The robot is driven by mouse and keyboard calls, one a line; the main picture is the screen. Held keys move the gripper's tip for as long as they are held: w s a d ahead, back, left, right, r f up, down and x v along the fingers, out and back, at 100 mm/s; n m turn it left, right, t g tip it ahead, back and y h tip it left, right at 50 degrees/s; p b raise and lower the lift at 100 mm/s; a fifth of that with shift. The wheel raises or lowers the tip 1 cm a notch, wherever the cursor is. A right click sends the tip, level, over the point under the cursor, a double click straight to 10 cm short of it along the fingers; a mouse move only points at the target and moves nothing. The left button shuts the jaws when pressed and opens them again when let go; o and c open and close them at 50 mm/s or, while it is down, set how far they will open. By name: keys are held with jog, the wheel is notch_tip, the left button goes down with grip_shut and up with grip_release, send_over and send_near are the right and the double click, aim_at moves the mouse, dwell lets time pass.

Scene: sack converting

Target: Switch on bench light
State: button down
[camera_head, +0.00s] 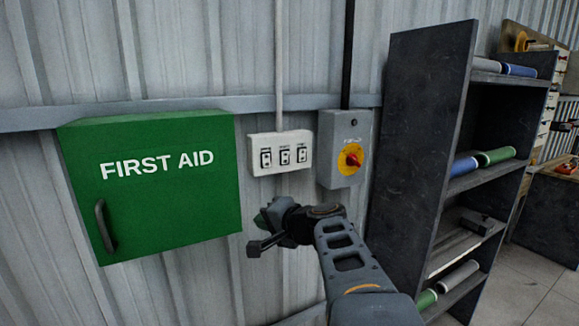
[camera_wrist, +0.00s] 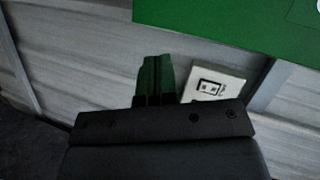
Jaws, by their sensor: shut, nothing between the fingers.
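A white switch panel (camera_head: 297,167) with three rocker switches in a row is mounted on the corrugated wall, between the first aid box and the grey isolator. The small labels above the switches are too small to read, so I cannot tell which is the bench light. My gripper (camera_head: 262,217) is below and slightly left of the panel in the head view, apart from it in the picture. In the wrist view my gripper (camera_wrist: 156,64) shows its fingers together and empty. The switch panel (camera_wrist: 228,84) is just right of the fingers there, partly hidden by my gripper.
A green first aid box (camera_head: 170,215) projects from the wall at left, close to my gripper. A grey isolator (camera_head: 331,135) with a red and yellow knob (camera_head: 352,159) is right of the panel. A dark shelf (camera_head: 420,130) with rolls stands further right.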

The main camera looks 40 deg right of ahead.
aim_at(286, 153)
jog(key=s+d+r+m+t+h+b, duration=0.1)
jog(key=d+r+m+t+h, duration=0.4)
jog(key=d, duration=0.8)
notch_tip(286, 153, up, 3)
jog(key=shift+s+d+f+m+h, duration=0.15)
jog(key=shift+s+d+m+h, duration=0.25)
jog(key=shift+m, duration=0.7)
jog(key=w+p, duration=0.1)
jog(key=w, duration=0.3)
jog(key=w+d+r+p, duration=0.1)
jog(key=w, duration=0.4)
jog(key=w+p, duration=0.2)
jog(key=w, duration=0.3)
jog(key=shift+d+r, duration=0.35)
